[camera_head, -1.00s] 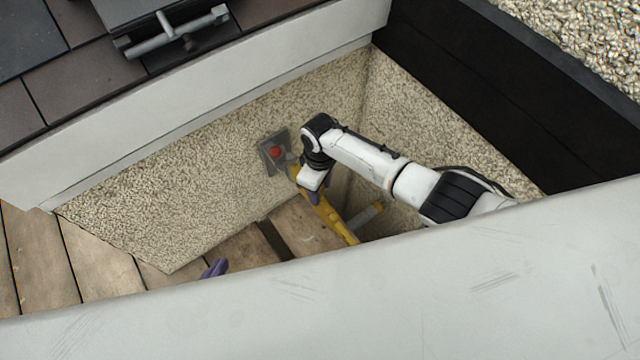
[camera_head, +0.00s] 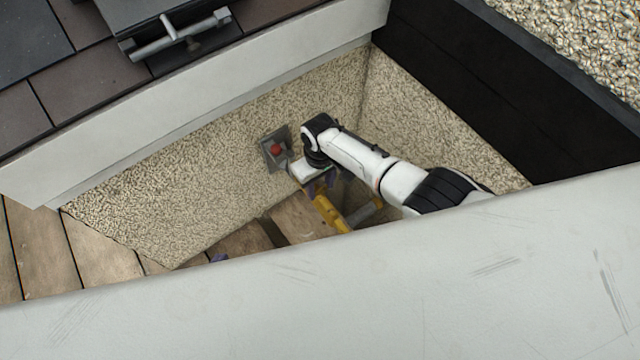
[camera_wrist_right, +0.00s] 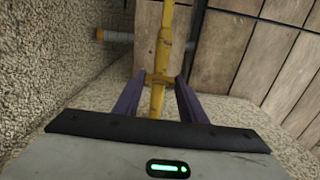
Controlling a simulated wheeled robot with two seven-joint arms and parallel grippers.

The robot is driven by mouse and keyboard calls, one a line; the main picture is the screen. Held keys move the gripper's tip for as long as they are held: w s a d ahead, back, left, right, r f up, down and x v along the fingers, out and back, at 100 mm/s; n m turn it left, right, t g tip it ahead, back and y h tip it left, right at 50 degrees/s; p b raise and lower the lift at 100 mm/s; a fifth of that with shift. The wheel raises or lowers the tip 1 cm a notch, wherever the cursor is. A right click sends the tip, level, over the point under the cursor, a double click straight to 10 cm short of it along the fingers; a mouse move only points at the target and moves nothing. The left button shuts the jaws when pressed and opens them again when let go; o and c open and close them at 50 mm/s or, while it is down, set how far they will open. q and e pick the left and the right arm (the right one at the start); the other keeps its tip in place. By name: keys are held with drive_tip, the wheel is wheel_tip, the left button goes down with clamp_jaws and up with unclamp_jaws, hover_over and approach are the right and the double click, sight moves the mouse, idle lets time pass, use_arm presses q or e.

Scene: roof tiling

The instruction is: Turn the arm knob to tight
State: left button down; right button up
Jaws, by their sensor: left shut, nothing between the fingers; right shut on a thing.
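A yellow arm (camera_head: 333,213) stands out low by the pebbled wall, partly hidden by my right gripper and the pale ledge. In the right wrist view the yellow arm (camera_wrist_right: 165,35) runs up between the fingers, with a short yellow crosspiece (camera_wrist_right: 159,79) at the fingertips. I cannot tell whether this is the arm knob. My right gripper (camera_head: 318,187) is shut on the crosspiece; its purple fingers also show in the right wrist view (camera_wrist_right: 160,82). A red knob (camera_head: 276,149) sits on a grey wall plate (camera_head: 267,157) beside it. Only a purple tip of my left gripper (camera_head: 218,257) shows, away from the yellow arm.
A pale ledge (camera_head: 400,270) crosses the front and hides what is below. Pebbled walls (camera_head: 200,190) and a dark beam (camera_head: 470,80) enclose the corner. Wooden planks (camera_head: 100,255) form the floor. A grey cylinder (camera_wrist_right: 115,36) juts sideways by the yellow arm.

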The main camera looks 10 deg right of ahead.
sight(320, 189)
use_arm(q)
drive_tip(key=shift+s, duration=0.1)
use_arm(e)
drive_tip(key=o, duration=1.1)
drive_tip(key=shift+c, duration=0.2)
use_arm(q)
drive_tip(key=shift+r, duration=0.1)
use_arm(e)
drive_tip(key=shift+r, duration=0.35)
use_arm(q)
wheel_tip(320, 189, up, 4)
drive_tip(key=p, duration=0.6)
drive_tip(key=shift+a, duration=0.1)
use_arm(e)
wheel_tip(320, 189, up, 10)
drive_tip(key=shift+f, duration=0.2)
